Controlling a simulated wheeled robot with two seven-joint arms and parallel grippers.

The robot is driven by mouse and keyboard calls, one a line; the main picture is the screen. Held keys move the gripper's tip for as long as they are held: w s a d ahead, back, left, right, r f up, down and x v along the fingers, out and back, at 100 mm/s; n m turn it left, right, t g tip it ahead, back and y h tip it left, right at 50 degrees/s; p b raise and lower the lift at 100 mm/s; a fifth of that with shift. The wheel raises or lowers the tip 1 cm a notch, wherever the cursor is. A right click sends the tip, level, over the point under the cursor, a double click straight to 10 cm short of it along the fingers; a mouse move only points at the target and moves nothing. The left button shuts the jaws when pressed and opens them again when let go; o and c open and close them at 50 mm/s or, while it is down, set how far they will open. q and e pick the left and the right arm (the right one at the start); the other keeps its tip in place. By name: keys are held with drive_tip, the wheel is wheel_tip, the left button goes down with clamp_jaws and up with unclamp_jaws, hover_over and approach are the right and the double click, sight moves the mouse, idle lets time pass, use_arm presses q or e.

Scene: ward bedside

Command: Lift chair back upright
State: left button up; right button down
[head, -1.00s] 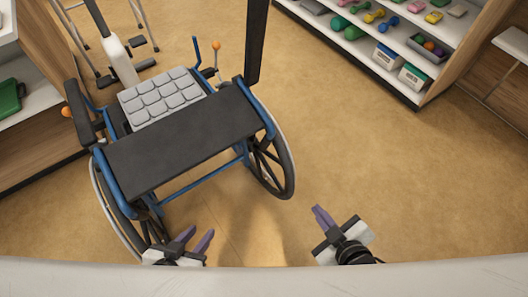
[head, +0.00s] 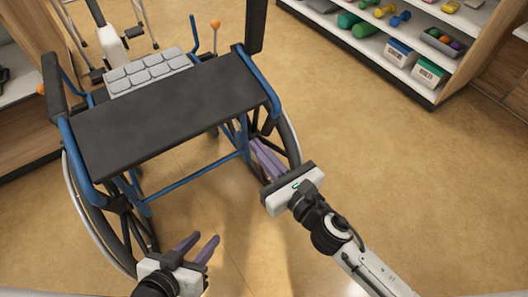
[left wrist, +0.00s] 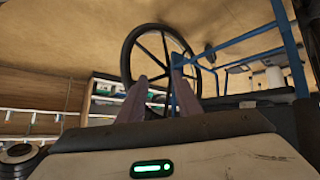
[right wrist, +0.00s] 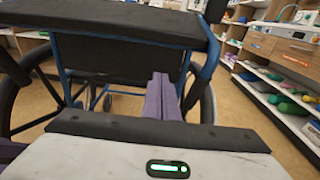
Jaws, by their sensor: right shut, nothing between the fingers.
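The wheelchair has a blue frame, a black back panel (head: 180,110) and a pale quilted seat cushion (head: 150,72) partly hidden behind that panel. The panel leans with its broad face toward my head camera. In the right wrist view the panel (right wrist: 125,22) shows at the top. My right gripper (head: 256,145) is shut and empty, its tips by the right rear wheel (head: 290,145), below the panel's right end; contact cannot be told. My left gripper (head: 206,237) is open and empty, low in front of the chair. The left wrist view shows a wheel (left wrist: 128,55) beyond its fingers.
A shelf unit (head: 430,95) with dumbbells and boxes stands at the upper right. Another wooden unit (head: 25,130) is at the left, close to the chair. A walker-like metal frame (head: 140,15) stands behind the chair. The floor (head: 400,190) at the right is clear.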

use_arm(q)
drive_tip(key=shift+s+a+p, duration=0.1)
drive_tip(key=shift+s+p, duration=0.05)
drive_tip(key=shift+p, duration=0.45)
use_arm(e)
drive_tip(key=w+a+r, duration=0.3)
drive_tip(key=w, duration=0.1)
drive_tip(key=shift+w+r, duration=0.15)
use_arm(q)
drive_tip(key=r+p, duration=0.3)
drive_tip(key=shift+w+a, duration=0.1)
drive_tip(key=shift+w, duration=0.2)
use_arm(e)
drive_tip(key=shift+r, duration=0.65)
